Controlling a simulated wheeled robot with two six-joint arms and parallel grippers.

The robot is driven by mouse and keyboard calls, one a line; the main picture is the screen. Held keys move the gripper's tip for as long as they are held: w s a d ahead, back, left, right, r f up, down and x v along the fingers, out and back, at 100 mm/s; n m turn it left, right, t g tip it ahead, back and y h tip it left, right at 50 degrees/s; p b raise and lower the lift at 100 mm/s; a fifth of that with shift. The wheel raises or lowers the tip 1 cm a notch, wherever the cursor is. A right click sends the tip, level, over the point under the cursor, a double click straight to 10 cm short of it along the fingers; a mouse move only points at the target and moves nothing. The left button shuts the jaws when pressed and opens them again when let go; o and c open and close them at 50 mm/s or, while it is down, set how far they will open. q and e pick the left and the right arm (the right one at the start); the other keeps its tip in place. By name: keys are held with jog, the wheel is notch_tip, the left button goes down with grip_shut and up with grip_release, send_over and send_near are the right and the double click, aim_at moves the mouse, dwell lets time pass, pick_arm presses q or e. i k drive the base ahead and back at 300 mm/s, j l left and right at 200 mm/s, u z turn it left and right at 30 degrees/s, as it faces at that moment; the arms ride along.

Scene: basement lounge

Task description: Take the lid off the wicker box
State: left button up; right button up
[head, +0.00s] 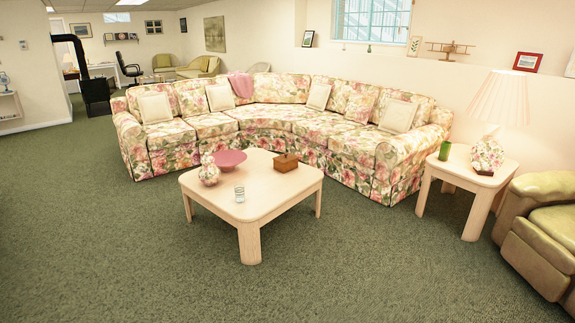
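A small brown box (285,163) sits near the back right of the pale coffee table (262,205). It looks like the wicker box, with its lid on and a small knob-like bump on top. The weave is too small to make out. Neither of my grippers shows in the head view, and the table stands some way ahead across the carpet.
A pink bowl (230,157), a patterned vase (209,170) and a glass (239,193) share the coffee table. A floral sectional sofa (260,112) curves behind it. A side table (463,170) and green armchair (540,235) stand right. Open carpet (150,260) lies in front.

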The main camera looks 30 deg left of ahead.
aim_at(285, 158)
jog(key=i+u, duration=0.4)
jog(key=i, duration=1.45)
jog(key=i+u, duration=0.1)
jog(key=i, duration=2.1)
